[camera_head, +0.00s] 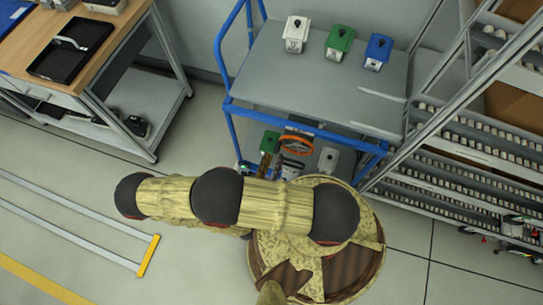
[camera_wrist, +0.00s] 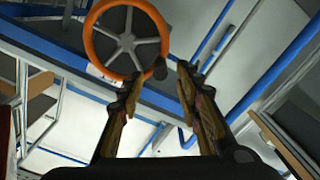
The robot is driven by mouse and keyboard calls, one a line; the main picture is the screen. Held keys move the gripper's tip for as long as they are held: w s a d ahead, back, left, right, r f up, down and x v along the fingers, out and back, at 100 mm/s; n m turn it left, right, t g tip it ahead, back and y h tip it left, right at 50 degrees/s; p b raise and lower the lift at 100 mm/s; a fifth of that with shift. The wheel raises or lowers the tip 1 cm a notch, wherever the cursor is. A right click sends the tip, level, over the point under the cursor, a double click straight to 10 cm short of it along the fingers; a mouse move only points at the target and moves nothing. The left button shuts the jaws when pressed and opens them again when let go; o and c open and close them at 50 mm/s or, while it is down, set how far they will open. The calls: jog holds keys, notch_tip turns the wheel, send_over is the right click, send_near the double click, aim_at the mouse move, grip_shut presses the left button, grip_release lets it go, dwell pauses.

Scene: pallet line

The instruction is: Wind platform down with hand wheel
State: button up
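The hand wheel (camera_wrist: 127,41), with an orange rim and grey spokes, fills the upper left of the wrist view. A dark knob (camera_wrist: 160,70) sits at its lower right rim. In the head view the orange rim (camera_head: 297,147) shows below the front edge of the grey platform (camera_head: 300,85) with its blue frame. My gripper (camera_wrist: 157,80) is open, its fingers spread. In the wrist view the knob appears between the fingertips; I cannot tell if they touch it.
A wooden-topped workbench (camera_head: 110,35) is at the upper left. A shelf rack (camera_head: 470,130) stands close on the right. The floor (camera_head: 100,185) at the left is mostly clear.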

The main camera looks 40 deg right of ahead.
jog(key=shift+v, duration=0.95)
jog(key=shift+c, duration=0.2)
